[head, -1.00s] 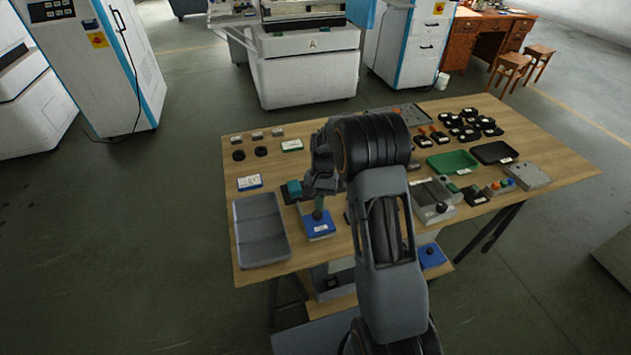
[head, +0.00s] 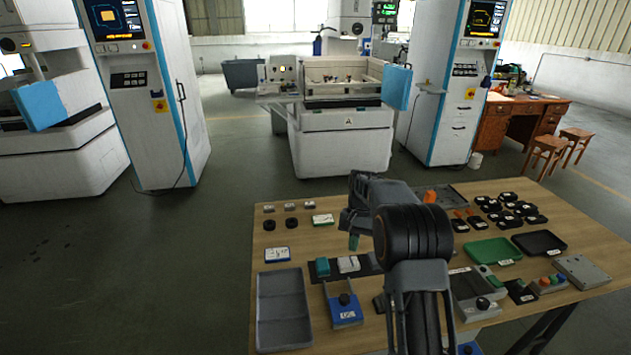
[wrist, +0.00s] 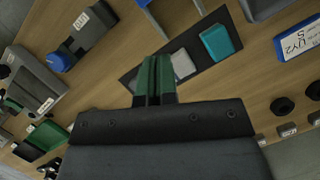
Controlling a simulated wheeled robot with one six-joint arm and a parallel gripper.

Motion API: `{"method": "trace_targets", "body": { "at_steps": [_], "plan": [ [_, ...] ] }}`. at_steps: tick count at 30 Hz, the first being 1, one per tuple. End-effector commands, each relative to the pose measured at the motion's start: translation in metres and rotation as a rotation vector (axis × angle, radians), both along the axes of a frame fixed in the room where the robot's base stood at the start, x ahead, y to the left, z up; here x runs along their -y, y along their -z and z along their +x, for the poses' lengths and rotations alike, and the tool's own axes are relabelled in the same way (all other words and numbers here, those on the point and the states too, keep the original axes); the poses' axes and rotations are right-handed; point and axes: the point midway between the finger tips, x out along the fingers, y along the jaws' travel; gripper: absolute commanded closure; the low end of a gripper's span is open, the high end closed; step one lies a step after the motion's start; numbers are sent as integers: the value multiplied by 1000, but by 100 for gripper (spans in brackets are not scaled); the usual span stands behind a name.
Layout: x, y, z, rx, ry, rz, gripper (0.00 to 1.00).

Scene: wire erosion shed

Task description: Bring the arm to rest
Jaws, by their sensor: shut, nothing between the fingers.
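My gripper (head: 354,242) is raised above the wooden table (head: 345,190), seen near the middle of the head view. In the wrist view its two green fingers (wrist: 154,78) are together with nothing between them. Below it lies a dark mat with a teal block (head: 322,267) and a white block (head: 348,264). Both blocks also show in the wrist view, the teal one (wrist: 221,43) to the right of the fingers. The fingers appear apart from everything on the table. My arm hides part of the table's middle.
A green tray (head: 493,251), a black tray (head: 538,243) and several black parts lie on the right. Machines stand behind the table, with open floor between.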

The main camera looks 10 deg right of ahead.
Motion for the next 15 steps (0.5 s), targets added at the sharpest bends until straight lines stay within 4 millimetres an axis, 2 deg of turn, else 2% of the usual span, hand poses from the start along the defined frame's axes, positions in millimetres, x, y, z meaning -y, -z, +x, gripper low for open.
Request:
{"method": "trace_targets", "body": {
  "at_steps": [3,5,7,10,15],
  "plan": [
    [2,6,5,43,-34,1,100],
    [2,23,-3,38,-60,3,100],
    [2,29,-16,54,-91,-1,100],
    [-2,19,-42,110,-148,-14,100],
    [-14,-13,-94,239,-254,-49,100]
  ]
}}
